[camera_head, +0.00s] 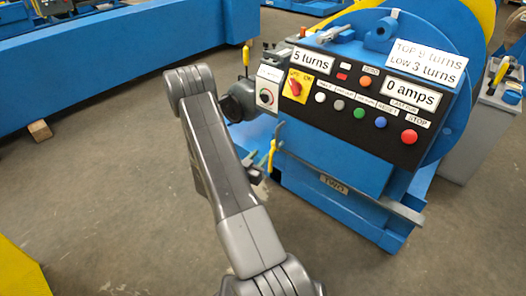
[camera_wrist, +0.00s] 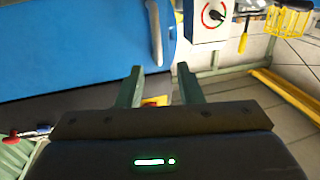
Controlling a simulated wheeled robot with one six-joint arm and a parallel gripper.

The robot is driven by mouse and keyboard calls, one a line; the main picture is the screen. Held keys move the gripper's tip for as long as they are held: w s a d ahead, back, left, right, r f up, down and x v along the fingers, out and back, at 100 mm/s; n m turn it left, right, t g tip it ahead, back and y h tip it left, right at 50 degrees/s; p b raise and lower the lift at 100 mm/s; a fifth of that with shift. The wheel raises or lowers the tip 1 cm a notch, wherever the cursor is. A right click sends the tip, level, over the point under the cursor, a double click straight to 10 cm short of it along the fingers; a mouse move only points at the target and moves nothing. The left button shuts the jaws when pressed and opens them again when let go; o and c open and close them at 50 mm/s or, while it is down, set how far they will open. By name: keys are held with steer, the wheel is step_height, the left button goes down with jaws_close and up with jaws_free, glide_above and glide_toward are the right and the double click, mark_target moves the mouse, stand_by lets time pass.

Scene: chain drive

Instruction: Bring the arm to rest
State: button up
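My arm (camera_head: 215,150) rises from the bottom of the head view, bends at an elbow on the upper left and reaches toward the blue machine. In the wrist view my gripper (camera_wrist: 161,80) has its two greenish fingers spread apart with nothing held between them. A small yellow and red patch shows behind the gap, low between the fingers. In the head view the gripper cannot be made out clearly against the machine.
The blue machine (camera_head: 335,172) carries a control panel (camera_head: 345,115) reading "5 turns" and "0 amps", close to my arm. A switch box (camera_head: 268,88) sits at its left side. A long blue beam (camera_head: 110,55) lies at the back left. Grey floor (camera_head: 100,190) is open at left.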

mark_target(278, 138)
stand_by(0.3)
steer(key=b+x, duration=0.2)
steer(key=x, duration=1.1)
steer(key=shift+w+d+f+b, duration=0.1)
steer(key=shift+w+d+b, duration=0.15)
steer(key=shift+w+b, duration=0.05)
steer(key=shift+s+d+p, duration=0.3)
steer(key=shift+d+p, duration=0.05)
